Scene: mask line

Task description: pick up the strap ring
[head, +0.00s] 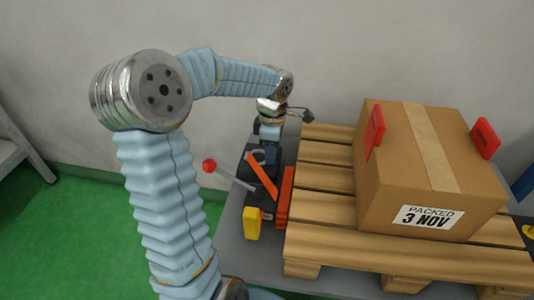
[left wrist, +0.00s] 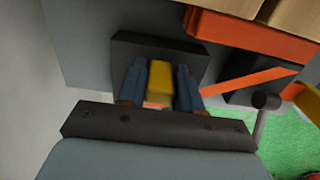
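My left gripper (head: 269,148) points down at the dark strapping tool beside the pallet in the head view. In the left wrist view its two blue fingers (left wrist: 158,90) stand close together with a small yellow piece (left wrist: 158,86) between them. A dark block (left wrist: 130,50) lies just beyond the fingertips. A thin grey curved part (head: 257,155) shows beside the fingers in the head view. I cannot tell whether it or the yellow piece is the strap ring. My right gripper is not in view.
A wooden pallet (head: 325,179) carries a cardboard box (head: 385,190) with red corner guards (head: 375,130). An orange strip (head: 262,176), a red-knobbed lever (head: 209,166) and a yellow block (head: 251,222) are close to my gripper. The wall is behind; green floor is at left.

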